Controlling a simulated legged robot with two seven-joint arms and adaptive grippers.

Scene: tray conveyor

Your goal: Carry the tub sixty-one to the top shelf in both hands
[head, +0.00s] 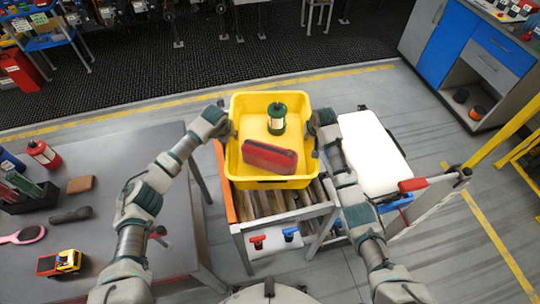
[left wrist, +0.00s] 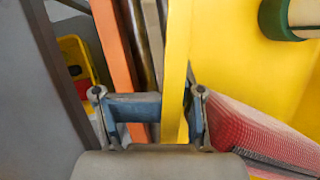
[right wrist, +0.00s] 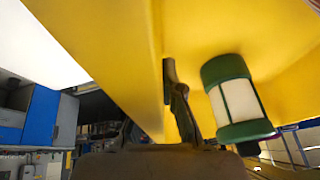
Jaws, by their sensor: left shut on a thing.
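The yellow tub (head: 240,172) is over the roller stand in the head view; I cannot tell whether it touches the rollers. It holds a green-and-white lantern (head: 276,119) and a red case (head: 270,157). No number is readable on it. My left gripper (head: 222,122) is shut on the tub's left wall, which shows between its fingers in the left wrist view (left wrist: 176,75). My right gripper (head: 320,128) is at the tub's right wall. In the right wrist view one finger (right wrist: 181,105) shows against the yellow wall; the other is hidden. No top shelf is identifiable.
The roller stand (head: 280,218) is below the tub. A grey table (head: 120,225) with tools and a toy truck (head: 59,263) is at left. A white-topped cart (head: 372,150) is close at right. A blue-and-grey cabinet (head: 452,50) and yellow rails (head: 505,130) are farther right.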

